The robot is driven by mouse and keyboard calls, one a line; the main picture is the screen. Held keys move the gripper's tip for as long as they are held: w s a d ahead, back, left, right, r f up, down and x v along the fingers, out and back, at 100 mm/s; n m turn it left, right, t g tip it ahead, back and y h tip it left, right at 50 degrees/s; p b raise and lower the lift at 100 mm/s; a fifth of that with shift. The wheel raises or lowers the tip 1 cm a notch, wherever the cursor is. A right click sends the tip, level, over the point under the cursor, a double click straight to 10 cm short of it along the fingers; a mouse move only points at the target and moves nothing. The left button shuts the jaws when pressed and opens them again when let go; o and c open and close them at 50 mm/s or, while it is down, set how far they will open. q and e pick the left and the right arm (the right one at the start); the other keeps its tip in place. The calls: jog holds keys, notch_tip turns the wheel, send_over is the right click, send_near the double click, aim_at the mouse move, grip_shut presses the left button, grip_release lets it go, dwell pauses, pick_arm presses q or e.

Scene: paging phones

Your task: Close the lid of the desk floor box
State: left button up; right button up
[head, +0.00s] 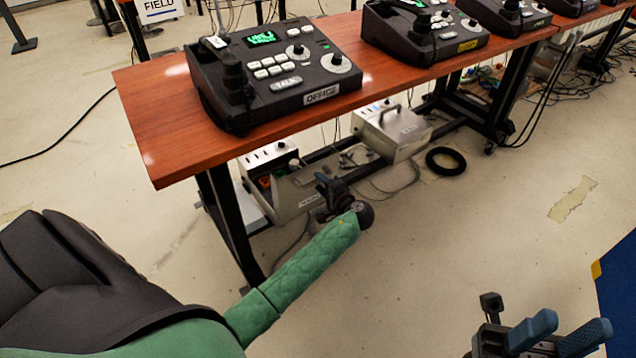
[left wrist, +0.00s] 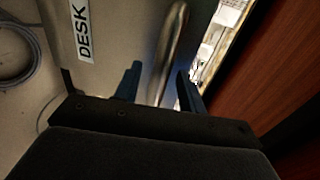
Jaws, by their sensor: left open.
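The desk floor box (head: 268,156) stands on the floor under the table, partly hidden by the tabletop, with its interior showing. Its pale lid (head: 298,198) is open and tilted towards me. In the left wrist view the lid (left wrist: 118,45) carries a "DESK" label, and a metal bar handle (left wrist: 174,45) runs between the fingers of my left gripper (left wrist: 158,85). That gripper is open; contact with the handle cannot be told. In the head view my left gripper (head: 328,188) is at the lid's right end. My right gripper (head: 558,335) is open and empty at the lower right.
The wooden table (head: 150,120) overhangs the box and carries several desk phones, one marked OFFICE (head: 275,75). A second floor box (head: 395,132) with a handle stands to the right, beside a black cable coil (head: 446,160). A black table leg (head: 230,220) is left of my forearm.

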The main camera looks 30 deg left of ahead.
pick_arm(q)
jog(key=shift+x, duration=1)
grip_shut()
jog(key=shift+a+r+p, duration=0.15)
jog(key=shift+p, duration=0.15)
